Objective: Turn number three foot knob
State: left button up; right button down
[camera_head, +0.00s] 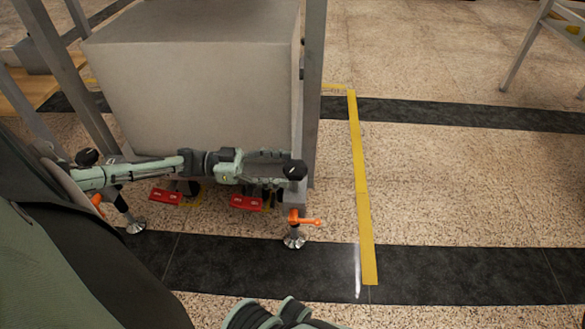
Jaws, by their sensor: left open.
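My left gripper (285,172) reaches in from the left. Its fingers are open and point right, with the knob at their tips; I cannot tell whether they touch it. Another black knob (87,157) stands at the front left foot, behind my left arm. No numbers on the feet can be read. Green and black parts of my right side (275,316) show at the bottom edge, cut off.
A large grey block (200,70) rises behind my left gripper, with a metal upright (314,80) at its right. Red pedals (246,203) lie below the gripper. The floor right of the yellow tape (361,190) is clear. A metal frame (530,40) stands far right.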

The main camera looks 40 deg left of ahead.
pick_arm(q)
jog(key=v, duration=0.8)
jog(key=shift+a, duration=0.15)
jog(key=shift+s, duration=0.15)
